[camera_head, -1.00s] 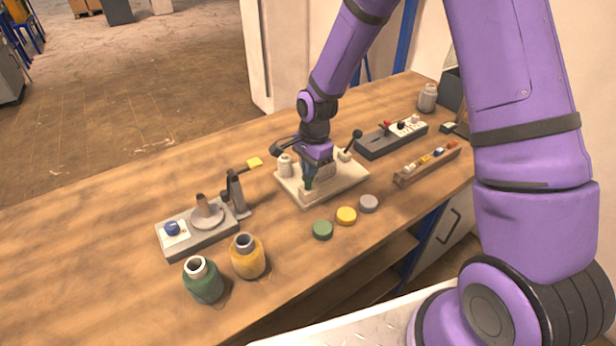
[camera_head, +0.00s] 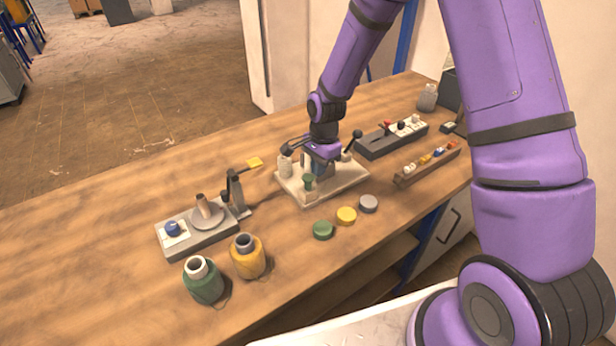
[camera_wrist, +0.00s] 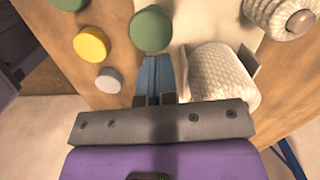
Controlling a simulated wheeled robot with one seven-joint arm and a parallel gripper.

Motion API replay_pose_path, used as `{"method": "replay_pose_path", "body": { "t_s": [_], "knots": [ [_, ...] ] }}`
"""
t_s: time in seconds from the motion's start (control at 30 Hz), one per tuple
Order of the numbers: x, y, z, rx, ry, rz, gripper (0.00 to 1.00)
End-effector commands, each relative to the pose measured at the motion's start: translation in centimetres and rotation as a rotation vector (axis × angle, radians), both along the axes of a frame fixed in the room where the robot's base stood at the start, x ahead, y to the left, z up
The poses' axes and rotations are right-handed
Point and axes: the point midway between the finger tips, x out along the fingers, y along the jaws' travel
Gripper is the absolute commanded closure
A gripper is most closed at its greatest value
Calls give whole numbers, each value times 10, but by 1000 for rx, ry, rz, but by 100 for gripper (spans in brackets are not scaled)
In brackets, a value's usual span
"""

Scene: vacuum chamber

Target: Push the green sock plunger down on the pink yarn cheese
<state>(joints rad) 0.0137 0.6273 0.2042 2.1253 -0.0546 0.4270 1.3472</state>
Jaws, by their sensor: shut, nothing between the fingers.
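The green plunger (camera_head: 308,182) stands on a pale base plate (camera_head: 312,200) in the middle of the bench. Its round green top (camera_wrist: 151,28) shows in the wrist view, just ahead of my fingertips. My gripper (camera_head: 319,168) is shut and empty, low over the plate just behind and right of the plunger. Its blue-grey fingers (camera_wrist: 157,72) look apart from the green top. A whitish yarn cylinder (camera_wrist: 222,75) lies in a pale cradle right of my fingers. Another yarn package (camera_wrist: 285,15) with a pinkish-tan core is at the top right. I cannot clearly tell either as pink.
Green (camera_head: 323,230), yellow (camera_head: 346,216) and grey (camera_head: 368,203) discs lie in front of the plate. A grey fixture (camera_head: 200,238) and two bottle-like spools stand left. A switch box (camera_head: 392,139) and slotted rack (camera_head: 428,163) are right.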

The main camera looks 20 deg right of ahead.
Motion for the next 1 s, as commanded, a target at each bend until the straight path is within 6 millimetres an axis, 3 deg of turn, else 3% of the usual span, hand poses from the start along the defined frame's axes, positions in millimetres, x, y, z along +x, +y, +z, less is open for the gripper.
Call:
{"method": "replay_pose_path", "body": {
  "t_s": [0.27, 0.7, 1.0],
  "knots": [
    [1, -1, 15, -1, -4, 0, 100],
    [4, -8, 90, 0, -3, 1, 100],
    [5, -10, 108, 0, 0, 0, 100]
  ]
}}
